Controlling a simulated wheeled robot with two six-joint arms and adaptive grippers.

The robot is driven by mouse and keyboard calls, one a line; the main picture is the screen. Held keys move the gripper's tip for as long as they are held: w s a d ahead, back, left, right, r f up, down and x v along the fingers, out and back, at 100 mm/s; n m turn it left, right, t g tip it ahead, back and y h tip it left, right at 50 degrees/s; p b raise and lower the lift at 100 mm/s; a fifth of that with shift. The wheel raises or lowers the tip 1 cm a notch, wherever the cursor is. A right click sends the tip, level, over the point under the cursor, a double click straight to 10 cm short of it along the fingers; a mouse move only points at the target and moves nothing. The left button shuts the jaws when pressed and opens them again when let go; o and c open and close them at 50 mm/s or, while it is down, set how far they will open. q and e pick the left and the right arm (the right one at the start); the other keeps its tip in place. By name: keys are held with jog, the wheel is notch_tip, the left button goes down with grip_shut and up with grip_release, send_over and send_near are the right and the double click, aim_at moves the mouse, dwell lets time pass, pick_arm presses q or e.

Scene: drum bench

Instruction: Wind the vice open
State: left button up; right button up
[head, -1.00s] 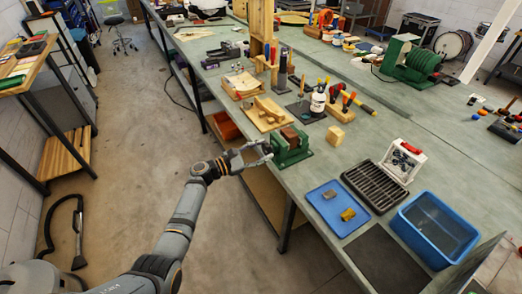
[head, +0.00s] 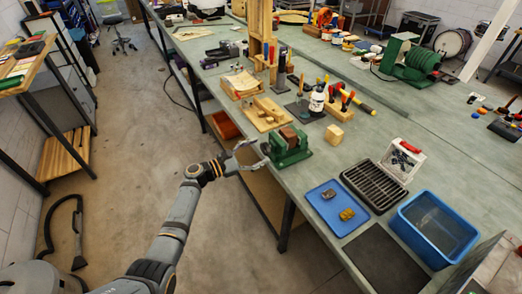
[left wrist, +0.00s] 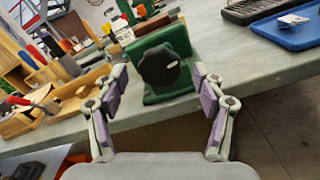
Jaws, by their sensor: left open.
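The green vice (head: 290,150) stands at the near edge of the bench, with a brown block (head: 289,134) at its top. In the left wrist view the vice (left wrist: 177,42) shows its round black knob (left wrist: 159,66) facing me, with a small pale mark on it. My left gripper (head: 262,155) is beside the vice on its aisle side. In the left wrist view the left gripper (left wrist: 158,82) is open, with one purple-padded finger on each side of the knob and a gap at both sides. My right gripper is not in view.
A wooden board with wooden parts (head: 266,114) lies behind the vice, and a wooden block (head: 334,135) to its right. A blue tray (head: 326,212), a black rack (head: 372,184) and a blue bin (head: 432,225) are nearer.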

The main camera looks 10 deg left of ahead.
pick_arm(q)
jog(key=v, duration=1)
jog(key=shift+a, duration=0.1)
jog(key=w+d+m+b, duration=0.2)
jog(key=d+m+b, duration=0.1)
jog(key=m, duration=0.7)
jog(key=w+d+m+b, duration=0.2)
jog(key=m+b, duration=0.3)
jog(key=m, duration=0.6)
jog(key=w+d+m+b, duration=0.3)
jog(key=d+m+b, duration=0.1)
jog(key=m, duration=0.6)
jog(key=shift+d+f+b, duration=0.1)
jog(key=shift+d+b, duration=0.25)
jog(key=shift+b, duration=0.1)
jog(key=shift+w+d+f, duration=0.1)
jog(key=shift+w+d, duration=0.15)
jog(key=shift+d, duration=0.05)
